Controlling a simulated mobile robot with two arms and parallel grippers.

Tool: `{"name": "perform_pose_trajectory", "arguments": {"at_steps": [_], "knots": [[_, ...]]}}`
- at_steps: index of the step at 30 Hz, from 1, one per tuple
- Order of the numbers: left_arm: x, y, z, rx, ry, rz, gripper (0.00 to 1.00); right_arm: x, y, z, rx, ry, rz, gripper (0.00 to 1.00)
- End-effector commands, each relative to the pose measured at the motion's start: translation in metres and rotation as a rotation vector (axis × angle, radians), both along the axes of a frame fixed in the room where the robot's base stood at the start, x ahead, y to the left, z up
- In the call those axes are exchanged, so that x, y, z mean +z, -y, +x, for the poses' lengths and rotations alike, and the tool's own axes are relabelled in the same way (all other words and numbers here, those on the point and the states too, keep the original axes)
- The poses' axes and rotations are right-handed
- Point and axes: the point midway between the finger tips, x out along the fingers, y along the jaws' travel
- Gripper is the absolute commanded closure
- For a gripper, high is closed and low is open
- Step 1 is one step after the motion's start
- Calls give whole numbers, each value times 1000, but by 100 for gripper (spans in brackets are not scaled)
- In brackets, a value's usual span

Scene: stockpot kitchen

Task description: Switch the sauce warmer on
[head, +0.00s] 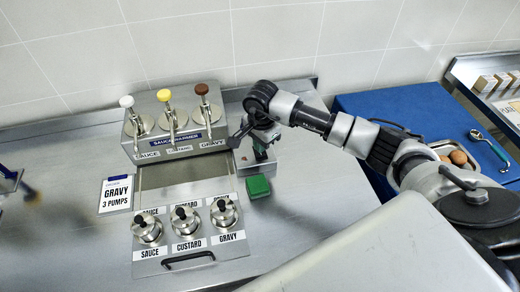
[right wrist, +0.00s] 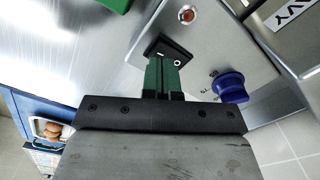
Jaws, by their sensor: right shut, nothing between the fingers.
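The sauce warmer (head: 192,118) is a steel box at the back of the counter with several pumps, labelled sauce, custard and gravy. In the right wrist view its panel (right wrist: 205,50) carries a black rocker switch (right wrist: 168,52), an amber lamp (right wrist: 187,15) and a blue knob (right wrist: 230,88). My right gripper (head: 262,150) is at the warmer's right end. Its green fingers (right wrist: 163,72) are shut and empty, with their tips at the switch's lower part. They hide some of it, and I cannot tell whether they touch it.
A green block (head: 257,187) lies on the counter just in front of my right gripper. Lidded pots (head: 186,220) stand at the front. An order card (head: 116,193) reads gravy, 3 pumps. A blue cabinet (head: 385,105) with a tray of eggs is at right.

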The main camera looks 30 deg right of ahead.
Motion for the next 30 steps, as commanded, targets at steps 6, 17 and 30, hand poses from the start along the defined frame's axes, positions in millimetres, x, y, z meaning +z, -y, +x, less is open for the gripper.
{"name": "perform_pose_trajectory", "arguments": {"at_steps": [6,17,30], "knots": [[0,0,0,0,0,0,62,0,0,0,0,0,0,100],[-6,0,0,1,0,0,62,-6,0,0,0,0,0,100],[-12,0,0,1,0,0,62,-12,0,0,0,0,0,100]]}}
